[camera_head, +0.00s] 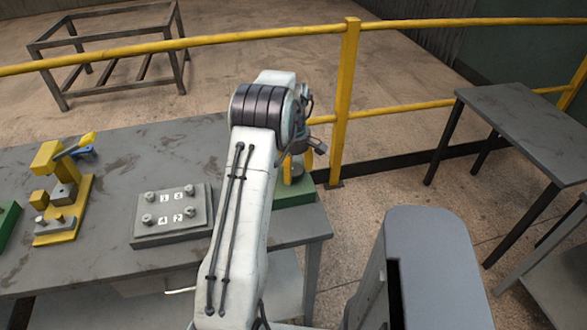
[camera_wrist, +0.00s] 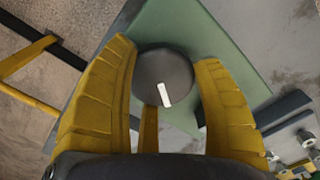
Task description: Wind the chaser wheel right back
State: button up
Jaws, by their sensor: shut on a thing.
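The chaser wheel appears to be the dark round knob (camera_wrist: 163,72) with a white pointer mark, seen in the wrist view above a green base (camera_wrist: 205,35). The white mark points down and slightly right in that view. The yellow fingers of my gripper (camera_wrist: 166,66) are on either side of the knob, shut on it. In the head view the green base (camera_head: 293,194) sits at the right end of the grey bench, and my arm hides the knob and most of my gripper (camera_head: 300,165).
On the grey bench (camera_head: 110,150) stand a grey plate (camera_head: 148,238) with several numbered pegs and a yellow fixture (camera_head: 66,205) with a lever. A yellow railing (camera_head: 347,95) runs behind. Another table (camera_head: 525,125) stands at right. A grey box-like form (camera_head: 430,240) is in front.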

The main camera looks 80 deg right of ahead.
aim_at(294, 169)
jog(key=o, duration=1.2)
jog(key=shift+r, duration=0.1)
notch_tip(294, 169, up, 12)
dwell(0.4)
